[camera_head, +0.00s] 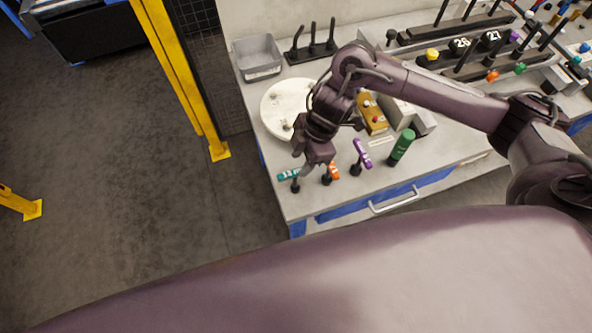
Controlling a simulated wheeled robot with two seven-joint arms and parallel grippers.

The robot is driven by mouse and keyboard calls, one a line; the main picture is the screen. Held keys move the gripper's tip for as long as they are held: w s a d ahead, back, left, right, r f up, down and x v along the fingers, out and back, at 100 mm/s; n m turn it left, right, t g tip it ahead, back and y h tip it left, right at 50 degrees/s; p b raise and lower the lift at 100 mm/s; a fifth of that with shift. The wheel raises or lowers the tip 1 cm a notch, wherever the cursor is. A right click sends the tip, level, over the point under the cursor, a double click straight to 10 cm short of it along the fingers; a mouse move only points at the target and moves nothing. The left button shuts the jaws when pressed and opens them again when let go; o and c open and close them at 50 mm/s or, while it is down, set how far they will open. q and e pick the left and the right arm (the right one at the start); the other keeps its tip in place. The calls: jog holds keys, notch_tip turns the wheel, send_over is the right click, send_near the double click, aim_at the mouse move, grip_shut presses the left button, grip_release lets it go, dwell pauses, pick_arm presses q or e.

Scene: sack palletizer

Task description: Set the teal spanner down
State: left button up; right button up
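The teal spanner (289,175) is at the near left corner of the workbench, at the top of a short black stand (295,187). My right gripper (309,168) points down just to the right of the teal spanner, close to its right end. Its fingers are small and dark here, so I cannot tell whether they grip the spanner or stand apart from it. I also cannot tell whether the spanner rests fully on the stand. My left gripper is not in view.
An orange piece (334,170) and a purple piece (363,154) sit on similar stands to the right. A green cylinder (402,145) stands beyond them. A white round plate (277,108) and a grey bin (258,66) lie behind. A yellow post (180,75) rises left of the bench.

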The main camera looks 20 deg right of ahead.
jog(key=shift+v, duration=2.35)
